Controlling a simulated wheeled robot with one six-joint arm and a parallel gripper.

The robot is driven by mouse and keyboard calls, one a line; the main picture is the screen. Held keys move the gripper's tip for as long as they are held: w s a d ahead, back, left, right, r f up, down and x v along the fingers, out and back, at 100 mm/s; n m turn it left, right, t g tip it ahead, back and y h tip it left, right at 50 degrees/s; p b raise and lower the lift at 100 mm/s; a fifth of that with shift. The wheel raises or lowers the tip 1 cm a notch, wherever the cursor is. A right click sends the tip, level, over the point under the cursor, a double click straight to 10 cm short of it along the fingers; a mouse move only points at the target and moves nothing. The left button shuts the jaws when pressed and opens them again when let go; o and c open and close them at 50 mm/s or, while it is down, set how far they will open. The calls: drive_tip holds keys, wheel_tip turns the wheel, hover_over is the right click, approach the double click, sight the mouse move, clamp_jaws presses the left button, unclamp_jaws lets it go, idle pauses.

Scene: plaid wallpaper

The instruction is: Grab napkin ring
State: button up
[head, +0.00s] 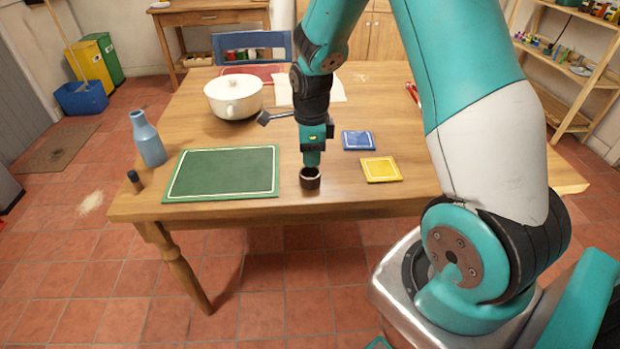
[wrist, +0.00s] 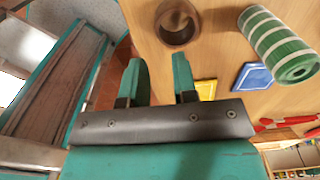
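The napkin ring, a short dark brown ring (head: 310,183), stands on the wooden table close to its front edge, with its opening upward. In the wrist view the ring (wrist: 177,40) is at the top, beyond my fingertips. My gripper (head: 312,160) points down just above and behind the ring in the head view. In the wrist view my gripper (wrist: 158,64) has its two teal fingers apart, with nothing between them. The ring is not between the fingers. I cannot tell the exact gap in height.
A green placemat (head: 222,173) lies left of the ring. Blue (head: 358,140) and yellow (head: 381,169) coasters lie to its right. A white pot (head: 233,98) and blue bottle (head: 149,142) stand further left. A green-striped roll (wrist: 270,40) shows in the wrist view.

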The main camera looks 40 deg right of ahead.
sight(311, 189)
wheel_tip(311, 189, down, 8)
drive_tip(key=shift+f, duration=0.1)
idle(0.4)
clamp_jaws()
